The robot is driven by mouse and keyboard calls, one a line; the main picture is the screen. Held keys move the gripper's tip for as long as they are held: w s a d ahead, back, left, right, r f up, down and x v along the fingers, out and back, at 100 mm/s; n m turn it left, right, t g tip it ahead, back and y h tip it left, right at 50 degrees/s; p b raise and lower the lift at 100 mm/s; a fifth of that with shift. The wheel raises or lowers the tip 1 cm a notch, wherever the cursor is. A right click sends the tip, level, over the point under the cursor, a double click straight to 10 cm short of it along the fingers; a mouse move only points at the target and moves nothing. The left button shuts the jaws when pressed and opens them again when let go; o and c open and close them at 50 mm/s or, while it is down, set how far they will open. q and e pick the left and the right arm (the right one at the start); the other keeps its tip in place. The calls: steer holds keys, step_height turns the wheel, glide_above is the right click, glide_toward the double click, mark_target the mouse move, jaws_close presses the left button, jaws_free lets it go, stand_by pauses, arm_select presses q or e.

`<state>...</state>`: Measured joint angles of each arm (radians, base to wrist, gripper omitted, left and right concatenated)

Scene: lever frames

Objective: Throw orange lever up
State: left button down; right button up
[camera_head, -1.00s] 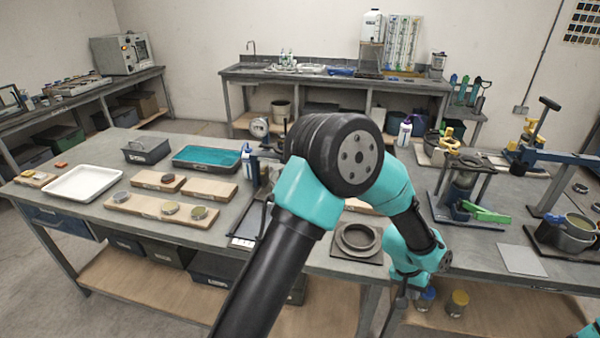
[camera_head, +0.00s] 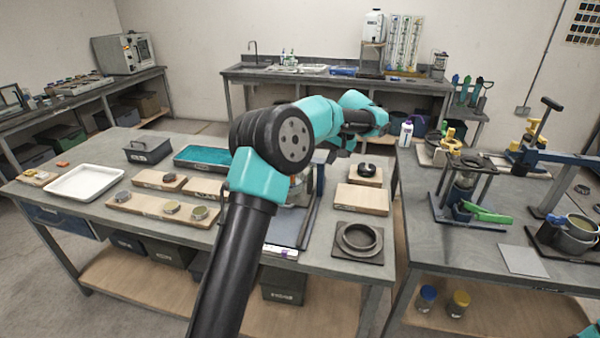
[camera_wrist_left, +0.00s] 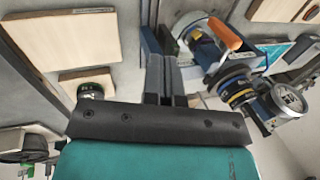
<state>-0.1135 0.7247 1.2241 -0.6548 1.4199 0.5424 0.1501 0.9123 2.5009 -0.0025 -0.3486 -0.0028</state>
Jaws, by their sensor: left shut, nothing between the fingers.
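The orange lever (camera_wrist_left: 225,34) shows in the left wrist view, to the upper right of my fingers. It is attached to a device with a pale round body (camera_wrist_left: 197,38) and blue parts. My left gripper (camera_wrist_left: 165,65) is shut and empty, and its fingers look apart from the lever. In the head view my left arm reaches over the middle of the table, and the device is mostly hidden behind it. I cannot make out the orange lever there. My right gripper is not in view; only a teal bit of arm shows at the lower right corner.
A round gauge (camera_wrist_left: 288,100) and a blue-and-yellow ringed part (camera_wrist_left: 238,90) sit near the lever. Wooden boards (camera_head: 361,199) and a black ring on a plate (camera_head: 358,243) lie right of my arm. A white tray (camera_head: 84,182) stands at the left.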

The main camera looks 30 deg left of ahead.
arm_select(q)
steer(key=a+r, duration=0.2)
steer(key=shift+s+a+n+y, duration=0.15)
steer(key=shift+a+n+y, duration=0.15)
steer(key=shift+a+n, duration=0.1)
steer(key=shift+f, duration=0.1)
steer(key=s+a+f, duration=0.2)
steer(key=a+f, duration=0.5)
steer(key=f, duration=0.2)
steer(key=shift+a, duration=0.15)
steer(key=shift+s, duration=0.1)
stand_by(0.3)
